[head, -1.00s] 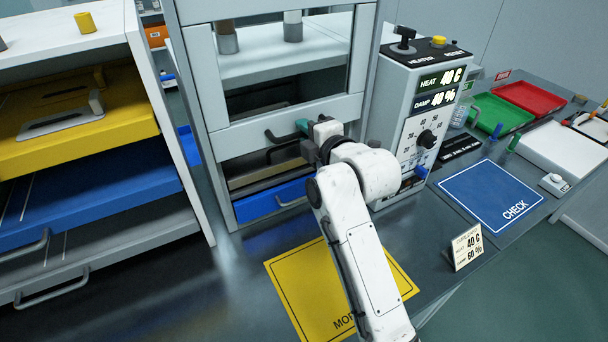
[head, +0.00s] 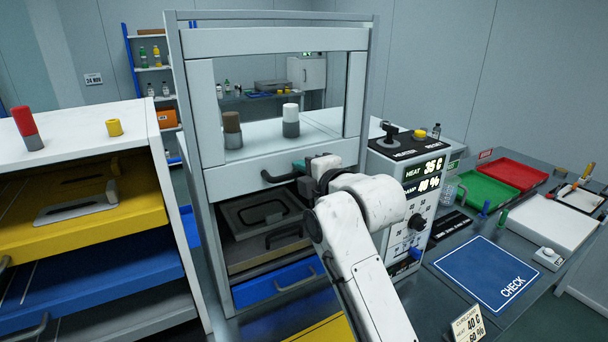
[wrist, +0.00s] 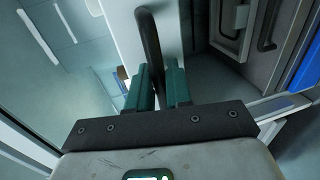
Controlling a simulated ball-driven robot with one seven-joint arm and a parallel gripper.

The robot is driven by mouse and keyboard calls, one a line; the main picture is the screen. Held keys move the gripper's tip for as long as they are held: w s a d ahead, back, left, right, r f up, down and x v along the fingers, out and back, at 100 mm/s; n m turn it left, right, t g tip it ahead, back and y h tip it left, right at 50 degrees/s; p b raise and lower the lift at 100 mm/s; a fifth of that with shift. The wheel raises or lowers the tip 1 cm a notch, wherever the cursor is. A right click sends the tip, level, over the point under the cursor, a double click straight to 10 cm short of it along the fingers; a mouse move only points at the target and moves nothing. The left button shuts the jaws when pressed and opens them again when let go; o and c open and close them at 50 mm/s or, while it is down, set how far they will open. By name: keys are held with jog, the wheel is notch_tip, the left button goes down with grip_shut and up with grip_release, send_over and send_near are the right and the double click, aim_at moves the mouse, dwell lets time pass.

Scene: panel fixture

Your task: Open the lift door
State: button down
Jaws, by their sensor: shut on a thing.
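The lift door (head: 228,182) is a pale grey frame with a clear window, on the front of a tall cabinet. It is partly raised, with an opening below its bottom rail. Its dark bar handle (head: 279,177) is on that rail. My gripper (head: 300,166) is shut on the handle, at the right part of the bar. In the wrist view the handle (wrist: 150,42) stands between the teal fingers of my gripper (wrist: 160,82). My gripper and arm hide the right end of the handle and part of the opening.
Inside the opening are a grey panel with a dark handle (head: 263,211) and a blue tray (head: 267,291). A heater box (head: 402,178) stands close to the right of my arm. A rack with yellow and blue trays (head: 75,235) stands at the left. A blue check mat (head: 488,273) lies clear at right.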

jog(key=c, duration=1.2)
grip_release()
jog(key=b+v, duration=0.2)
jog(key=v, duration=0.8)
jog(key=shift+s+d+r, duration=0.1)
jog(key=shift+s+d, duration=0.1)
jog(key=shift+s, duration=0.1)
